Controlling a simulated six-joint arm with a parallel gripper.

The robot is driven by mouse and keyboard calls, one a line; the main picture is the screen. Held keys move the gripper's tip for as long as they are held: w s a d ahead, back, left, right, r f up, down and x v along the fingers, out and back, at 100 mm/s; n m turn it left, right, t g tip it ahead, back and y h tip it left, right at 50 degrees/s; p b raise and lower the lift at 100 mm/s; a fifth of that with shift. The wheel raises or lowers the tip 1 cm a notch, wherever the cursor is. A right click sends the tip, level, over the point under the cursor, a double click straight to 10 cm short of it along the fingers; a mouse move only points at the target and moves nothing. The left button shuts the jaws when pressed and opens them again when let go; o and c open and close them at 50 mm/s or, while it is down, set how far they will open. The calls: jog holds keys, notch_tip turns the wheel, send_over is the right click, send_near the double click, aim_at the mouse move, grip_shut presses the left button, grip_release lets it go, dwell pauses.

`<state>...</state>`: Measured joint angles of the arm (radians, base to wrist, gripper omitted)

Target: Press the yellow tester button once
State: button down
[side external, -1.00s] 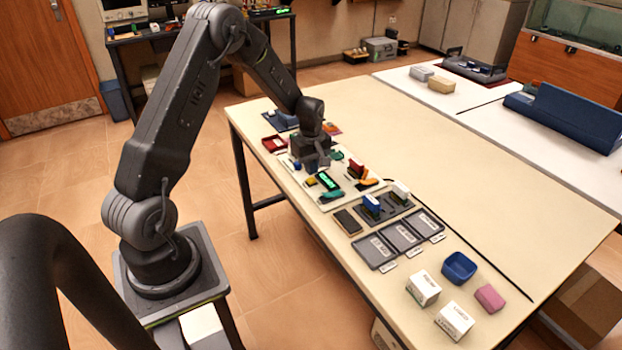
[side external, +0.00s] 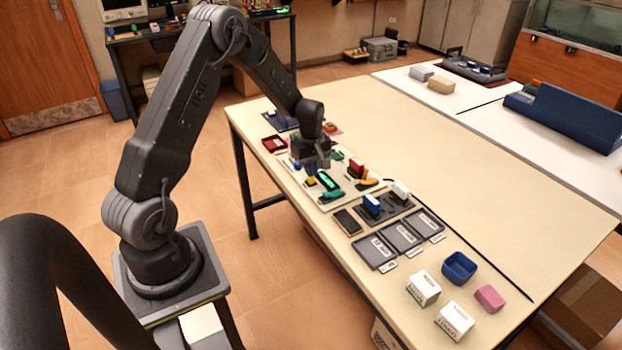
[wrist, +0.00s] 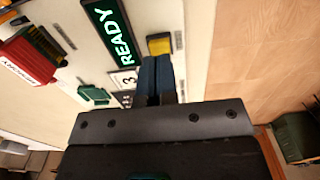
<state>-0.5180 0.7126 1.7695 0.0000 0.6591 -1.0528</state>
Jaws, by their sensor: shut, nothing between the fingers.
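The yellow tester button (wrist: 160,44) shows in the wrist view just beyond the tips of my gripper (wrist: 156,62), beside the lit green READY display (wrist: 110,30). In the side view the yellow button (side external: 311,182) is a small patch on the pale tester board (side external: 341,199), left of the display (side external: 328,180). My gripper (side external: 321,166) points down over the board. Its fingers are shut with nothing between them. I cannot tell the height gap between the fingertips and the button; no contact is visible.
A red block (wrist: 27,60) and a green part (wrist: 94,94) lie on the board to the left in the wrist view. In the side view, grey trays (side external: 401,237), white boxes (side external: 455,320) and a blue bin (side external: 459,267) stand farther right.

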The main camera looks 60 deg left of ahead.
jog(key=shift+f, duration=1.1)
dwell(0.4)
jog(key=shift+r, duration=3.55)
jog(key=shift+r, duration=0.1)
jog(key=s+d+r+m+t, duration=0.1)
jog(key=s+d+r+m, duration=0.25)
jog(key=d+r, duration=0.3)
jog(key=s+d+r+m+t, duration=0.1)
jog(key=s+d+r+m, duration=0.1)
jog(key=d+r+m, duration=0.35)
jog(key=s+d+r+m+t, duration=0.1)
jog(key=s+d+r+m, duration=0.3)
jog(key=s, duration=0.3)
jog(key=s+d+r+m+t, duration=0.2)
jog(key=s+d+r+m, duration=0.2)
jog(key=s+d, duration=0.3)
jog(key=shift+s+r+m+t, duration=0.3)
jog(key=shift+s+m, duration=0.2)
jog(key=shift+s, duration=0.3)
